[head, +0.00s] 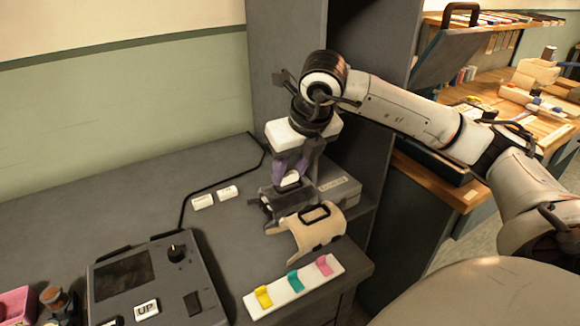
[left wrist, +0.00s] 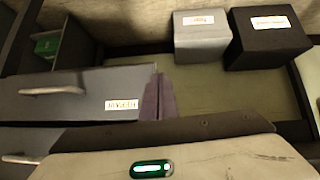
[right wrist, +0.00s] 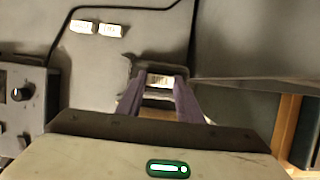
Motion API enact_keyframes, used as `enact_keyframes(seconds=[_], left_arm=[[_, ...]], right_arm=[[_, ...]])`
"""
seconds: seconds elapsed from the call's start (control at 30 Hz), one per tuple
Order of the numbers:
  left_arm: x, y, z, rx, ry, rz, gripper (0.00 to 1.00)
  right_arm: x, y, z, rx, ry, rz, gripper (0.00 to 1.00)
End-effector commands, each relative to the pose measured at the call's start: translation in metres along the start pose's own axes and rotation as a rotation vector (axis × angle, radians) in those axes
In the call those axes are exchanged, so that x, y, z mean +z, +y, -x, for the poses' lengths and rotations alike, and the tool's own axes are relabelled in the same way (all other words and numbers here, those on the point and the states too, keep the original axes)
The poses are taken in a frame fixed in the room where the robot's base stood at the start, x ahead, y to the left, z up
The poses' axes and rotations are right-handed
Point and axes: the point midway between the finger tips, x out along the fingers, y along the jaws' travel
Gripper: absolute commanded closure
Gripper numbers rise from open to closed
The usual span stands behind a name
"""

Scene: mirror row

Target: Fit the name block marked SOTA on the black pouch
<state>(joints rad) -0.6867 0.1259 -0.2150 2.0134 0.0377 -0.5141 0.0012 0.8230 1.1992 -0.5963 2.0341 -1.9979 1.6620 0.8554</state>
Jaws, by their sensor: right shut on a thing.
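My right gripper (head: 291,180) points down over the black pouch (head: 275,203) and is shut on a small white name block (head: 291,177). In the right wrist view the block (right wrist: 160,83) sits between the purple fingertips, right over the pouch (right wrist: 160,67). Its lettering is too small to read. I cannot tell whether the block touches the pouch. My left gripper (left wrist: 158,97) shows only in the left wrist view, its fingers together with nothing seen between them.
Two white name blocks (head: 203,202) (head: 228,192) lie on the grey desk left of the pouch. A tan cuff-shaped holder (head: 316,234) and a white strip (head: 290,289) with coloured clips stand in front. A control box (head: 150,270) is at left. A grey cabinet rises behind.

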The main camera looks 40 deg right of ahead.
Motion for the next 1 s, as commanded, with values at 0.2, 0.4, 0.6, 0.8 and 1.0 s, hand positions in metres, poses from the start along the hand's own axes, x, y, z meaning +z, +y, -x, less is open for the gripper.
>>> enact_keyframes(seconds=[0.2, 0.4, 0.6, 0.8, 1.0], left_arm=[[-0.0001, 0.0007, 0.0003, 0.001, -0.001, 0.000, 1.00], [0.0007, 0.0008, 0.0002, 0.002, -0.002, 0.001, 1.00], [0.0035, 0.0007, -0.0018, 0.002, -0.004, 0.001, 1.00], [0.0043, 0.0005, -0.0013, 0.002, -0.006, -0.001, 1.00], [0.0057, 0.0003, -0.0010, 0.002, -0.008, -0.002, 1.00]], right_arm=[[0.0001, -0.0002, 0.0003, -0.001, 0.000, 0.000, 0.87], [0.0001, -0.0002, 0.0002, -0.001, 0.000, 0.000, 0.87], [0.0000, -0.0002, -0.0003, -0.001, 0.000, 0.000, 0.87], [0.0002, -0.0001, 0.0002, -0.001, 0.001, 0.000, 0.87], [0.0002, -0.0001, 0.0002, 0.000, 0.000, 0.000, 0.87]])
